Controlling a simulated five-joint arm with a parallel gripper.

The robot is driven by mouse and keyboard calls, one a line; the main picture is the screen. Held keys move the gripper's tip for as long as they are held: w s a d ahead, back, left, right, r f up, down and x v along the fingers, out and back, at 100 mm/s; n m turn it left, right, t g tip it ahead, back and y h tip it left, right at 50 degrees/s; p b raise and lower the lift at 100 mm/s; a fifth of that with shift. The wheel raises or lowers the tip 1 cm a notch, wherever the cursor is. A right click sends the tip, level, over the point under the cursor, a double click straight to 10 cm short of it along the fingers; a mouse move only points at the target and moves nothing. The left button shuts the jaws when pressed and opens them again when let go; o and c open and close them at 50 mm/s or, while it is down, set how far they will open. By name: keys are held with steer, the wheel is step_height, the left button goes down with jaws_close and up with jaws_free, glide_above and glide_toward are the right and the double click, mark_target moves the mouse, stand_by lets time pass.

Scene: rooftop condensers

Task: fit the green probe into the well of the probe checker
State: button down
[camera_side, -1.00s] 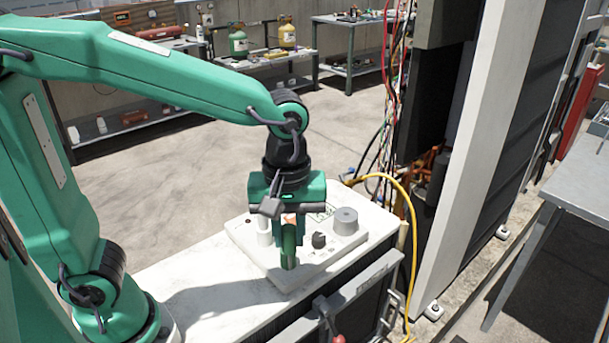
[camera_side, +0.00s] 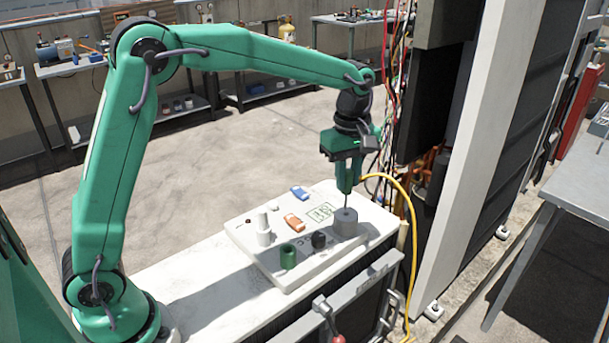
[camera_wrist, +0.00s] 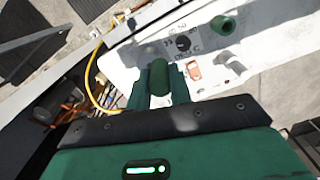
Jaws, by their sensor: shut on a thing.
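The probe checker (camera_side: 262,265) is a white panel on the bench, with a grey cylinder (camera_side: 346,226) at its right whose top has a small dark hole, seemingly the well. My gripper (camera_side: 345,182) is above this cylinder, shut on the green probe. The probe's thin stem (camera_side: 346,201) points straight down, its tip at the hole; I cannot tell whether it is just above or slightly inside. In the wrist view the probe's dark green handle (camera_wrist: 159,78) sits between my fingers. My gripper hides the cylinder's hole there. An empty-looking green holder (camera_side: 287,257) stands on the panel's near side.
On the panel are a black knob (camera_side: 318,240), a white stepped post (camera_side: 264,230), an orange clip (camera_side: 293,221) and a blue clip (camera_side: 299,193). A yellow hose (camera_side: 405,190) curves close to the right of my gripper. The condenser cabinet (camera_side: 465,170) stands beyond it.

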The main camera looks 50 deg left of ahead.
steer(key=w+a+f+n, duration=0.1)
steer(key=w+a, duration=0.2)
steer(key=w, duration=0.1)
steer(key=shift+w+a+f, duration=0.25)
steer(key=shift+w, duration=0.1)
steer(key=shift+f, duration=0.2)
steer(key=shift+f, duration=1.75)
steer(key=shift+f, duration=2.5)
stand_by(2.5)
steer(key=c, duration=1.2)
jaws_free()
